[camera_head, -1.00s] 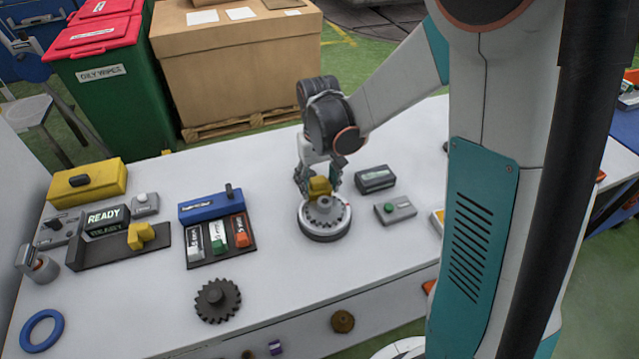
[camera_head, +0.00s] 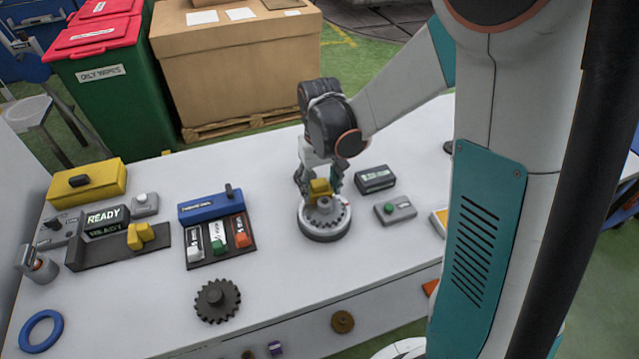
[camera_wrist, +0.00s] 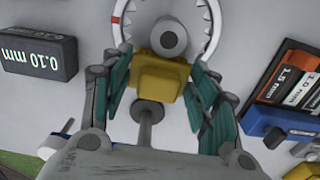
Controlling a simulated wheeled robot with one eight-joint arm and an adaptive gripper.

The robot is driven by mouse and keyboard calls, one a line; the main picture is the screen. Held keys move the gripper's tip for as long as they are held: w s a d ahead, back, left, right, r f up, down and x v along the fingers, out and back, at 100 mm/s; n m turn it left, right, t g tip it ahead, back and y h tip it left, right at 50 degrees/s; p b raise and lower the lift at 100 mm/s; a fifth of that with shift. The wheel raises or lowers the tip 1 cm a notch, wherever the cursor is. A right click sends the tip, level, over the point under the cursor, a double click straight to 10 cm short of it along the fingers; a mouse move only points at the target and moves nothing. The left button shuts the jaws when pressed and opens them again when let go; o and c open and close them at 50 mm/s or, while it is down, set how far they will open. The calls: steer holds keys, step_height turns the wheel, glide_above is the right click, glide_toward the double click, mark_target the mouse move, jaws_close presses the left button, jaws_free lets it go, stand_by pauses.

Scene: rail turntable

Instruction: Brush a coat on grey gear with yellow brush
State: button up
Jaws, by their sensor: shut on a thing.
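My gripper (camera_head: 318,184) is shut on the yellow brush (camera_head: 320,188), a blocky yellow piece just above the turntable. In the wrist view the brush (camera_wrist: 160,75) sits between my teal-padded fingers. The grey gear (camera_head: 327,217) lies on the round pale turntable (camera_head: 324,235), with a grey hub at its centre. In the wrist view the brush is beside the round hub (camera_wrist: 168,40), and part of the toothed ring shows behind it. I cannot tell whether the brush touches the gear.
A dark gear (camera_head: 218,300) and a blue ring (camera_head: 41,330) lie at the front. A blue block (camera_head: 210,205) with a rack of labelled pieces stands left of the turntable.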

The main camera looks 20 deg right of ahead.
mark_target(319, 181)
steer(key=shift+w, duration=0.5)
stand_by(1.6)
steer(key=shift+s, duration=0.5)
stand_by(0.3)
steer(key=shift+w+b, duration=0.35)
steer(key=shift+w, duration=0.15)
stand_by(0.5)
steer(key=shift+r+p, duration=2.45)
steer(key=shift+r, duration=1.1)
steer(key=shift+s+f, duration=0.1)
